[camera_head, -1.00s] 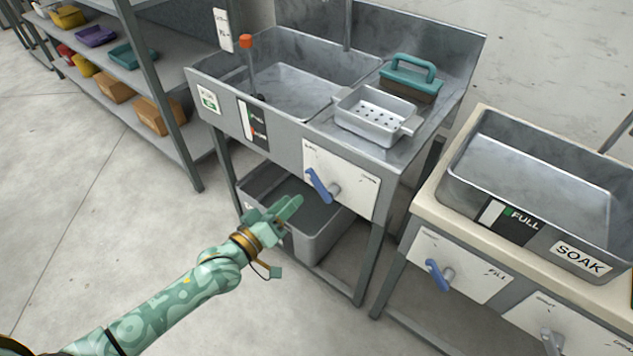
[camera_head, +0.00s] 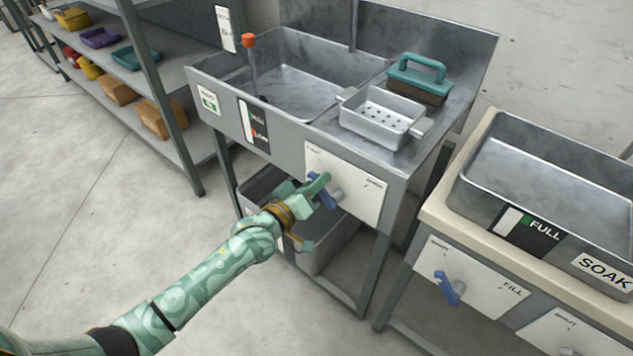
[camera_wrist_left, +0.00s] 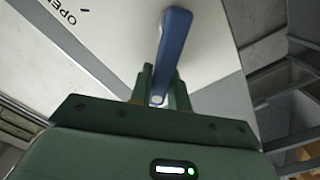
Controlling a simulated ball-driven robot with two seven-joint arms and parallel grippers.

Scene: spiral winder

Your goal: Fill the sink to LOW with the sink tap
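The sink (camera_head: 300,92) is a grey metal basin; I see no clear water in it. Its front gauge (camera_head: 253,125) has a white strip and FULL and LOW marks. The sink tap is a blue lever (camera_head: 322,196) on a white panel (camera_head: 357,178) below the counter. My left gripper (camera_head: 318,187) is at this lever. In the left wrist view the blue lever (camera_wrist_left: 175,45) runs between the two narrowly spaced fingers (camera_wrist_left: 161,85); whether they press on it I cannot tell. The panel there (camera_wrist_left: 118,30) reads OPEN. My right gripper is not in view.
An orange-topped rod (camera_head: 250,65) stands in the sink. A perforated tray (camera_head: 380,118) and a teal-handled brush (camera_head: 418,80) sit on the counter. A grey bin (camera_head: 325,250) is below. The SOAK tub (camera_head: 480,195) with another blue lever (camera_head: 447,288) stands right.

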